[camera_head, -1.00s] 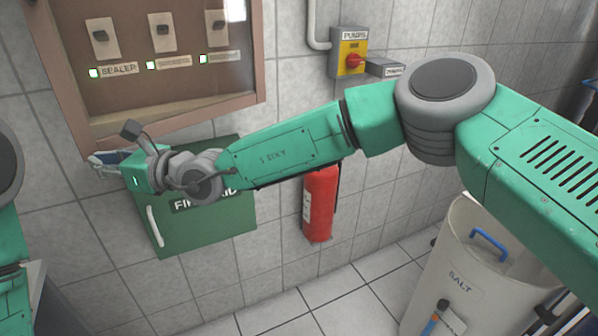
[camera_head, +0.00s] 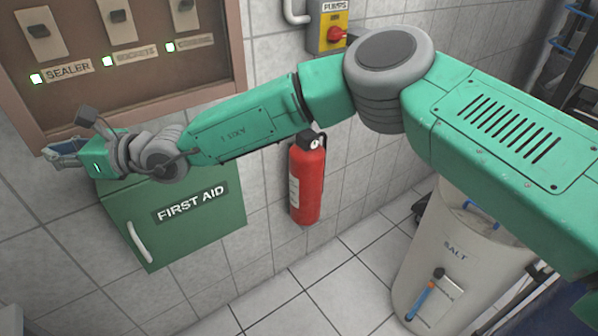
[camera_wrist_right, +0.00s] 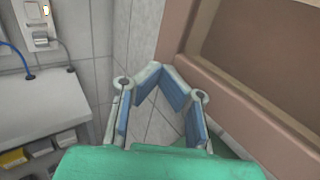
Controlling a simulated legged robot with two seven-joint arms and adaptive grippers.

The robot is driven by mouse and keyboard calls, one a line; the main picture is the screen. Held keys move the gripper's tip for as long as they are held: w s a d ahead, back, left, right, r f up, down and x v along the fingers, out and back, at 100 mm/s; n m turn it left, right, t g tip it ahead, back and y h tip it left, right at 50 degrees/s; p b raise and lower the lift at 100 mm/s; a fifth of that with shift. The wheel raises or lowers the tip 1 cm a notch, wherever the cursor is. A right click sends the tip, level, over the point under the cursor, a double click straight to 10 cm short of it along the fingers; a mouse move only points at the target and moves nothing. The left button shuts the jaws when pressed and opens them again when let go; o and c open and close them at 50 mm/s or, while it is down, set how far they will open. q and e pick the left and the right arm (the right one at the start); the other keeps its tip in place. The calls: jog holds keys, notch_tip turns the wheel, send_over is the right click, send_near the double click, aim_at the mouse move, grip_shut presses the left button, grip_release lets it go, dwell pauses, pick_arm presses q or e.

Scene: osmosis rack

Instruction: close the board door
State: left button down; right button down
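The board (camera_head: 125,80) is a brown-framed box on the tiled wall at the upper left of the head view, with switches and lit labels inside. Its frame also fills the right of the right wrist view (camera_wrist_right: 187,35). I cannot tell a separate door leaf from the frame in these views. My right gripper (camera_head: 50,150) is just below the board's lower left corner, in front of the wall. In the right wrist view its fingertips (camera_wrist_right: 160,68) come together and nothing shows between them. My left gripper is out of view.
A green first aid box (camera_head: 185,225) hangs below my right forearm. A red fire extinguisher (camera_head: 307,185) and a pumps switch (camera_head: 330,28) are on the wall to the right. A white salt bin (camera_head: 450,265) stands at the lower right. Tiled floor (camera_head: 310,300) is clear between.

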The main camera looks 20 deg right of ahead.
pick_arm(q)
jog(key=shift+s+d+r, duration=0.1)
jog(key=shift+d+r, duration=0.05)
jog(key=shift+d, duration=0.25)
pick_arm(e)
jog(key=shift+w+d+r, duration=0.2)
jog(key=shift+w+d, duration=0.3)
jog(key=shift+d, duration=0.1)
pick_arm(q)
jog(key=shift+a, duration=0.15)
pick_arm(e)
jog(key=shift+a, duration=0.15)
